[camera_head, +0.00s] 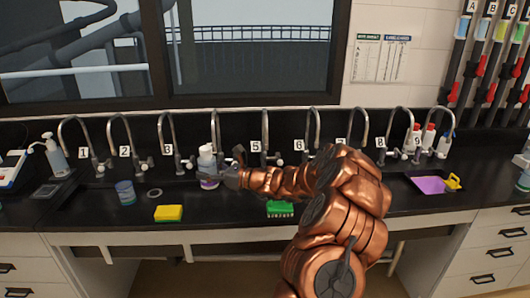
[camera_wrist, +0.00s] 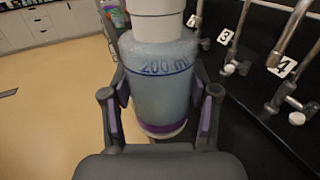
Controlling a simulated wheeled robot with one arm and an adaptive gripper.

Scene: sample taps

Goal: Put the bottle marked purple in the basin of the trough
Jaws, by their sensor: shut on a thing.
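The bottle marked purple (camera_head: 207,162) is a clear, white-topped bottle with a purple band near its base. It is upright near tap 4's place, in front of the tap row. In the wrist view the bottle (camera_wrist: 162,85) fills the space between the fingers and shows a "200 ml" mark. My gripper (camera_head: 216,178) comes from the right and is shut around the bottle's body; its fingers also show in the wrist view (camera_wrist: 160,105). The dark trough (camera_head: 75,207) runs along the counter under the taps. I cannot tell whether the bottle's base touches anything.
Numbered taps, such as tap 5 (camera_head: 265,135), line the back. A blue-banded beaker (camera_head: 125,192) and a ring (camera_head: 154,193) are left of the bottle. A yellow sponge (camera_head: 169,213) and a green sponge (camera_head: 280,208) lie at the front. A purple item (camera_head: 430,185) lies right.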

